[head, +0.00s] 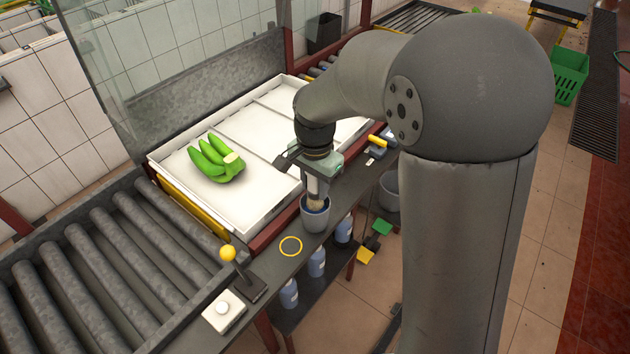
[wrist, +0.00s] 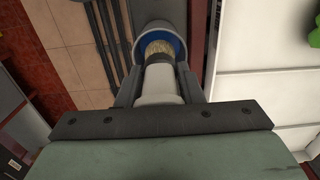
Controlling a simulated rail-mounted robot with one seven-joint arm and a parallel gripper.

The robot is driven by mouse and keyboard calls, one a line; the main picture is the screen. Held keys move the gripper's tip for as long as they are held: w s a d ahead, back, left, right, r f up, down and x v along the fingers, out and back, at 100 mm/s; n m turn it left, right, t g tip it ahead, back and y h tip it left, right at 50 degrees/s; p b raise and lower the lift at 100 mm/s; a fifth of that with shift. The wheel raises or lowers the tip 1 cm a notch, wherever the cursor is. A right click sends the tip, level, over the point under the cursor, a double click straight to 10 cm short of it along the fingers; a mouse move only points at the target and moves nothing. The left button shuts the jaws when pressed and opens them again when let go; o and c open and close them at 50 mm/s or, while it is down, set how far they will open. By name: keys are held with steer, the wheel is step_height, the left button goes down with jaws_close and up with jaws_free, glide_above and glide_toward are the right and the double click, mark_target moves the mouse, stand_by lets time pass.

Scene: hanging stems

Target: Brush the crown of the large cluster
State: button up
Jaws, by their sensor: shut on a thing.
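A cluster of green bananas (head: 215,158) lies in the near-left compartment of the white tray (head: 262,212), its pale cut crown (head: 233,160) facing right. A bit of green shows at the right edge of the wrist view (wrist: 314,37). My gripper (head: 318,180) is shut on the pale handle of a brush (wrist: 160,82). The brush points down, its bristles (wrist: 161,46) at the mouth of a grey cup (head: 315,218) with blue inside. The cup stands on the narrow ledge right of the tray. How deep the bristles sit is hard to tell.
A yellow ring (head: 290,246), a yellow-knobbed lever (head: 228,254) and a white button box (head: 223,311) are on the ledge near the cup. Rollers (head: 110,255) lie at left. A glass panel stands behind the tray. The other tray compartments look empty.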

mark_target(315, 199)
steer(key=shift+f+b, duration=1.65)
steer(key=shift+f, duration=0.95)
step_height(315, 199, up, 11)
steer(key=p, duration=0.8)
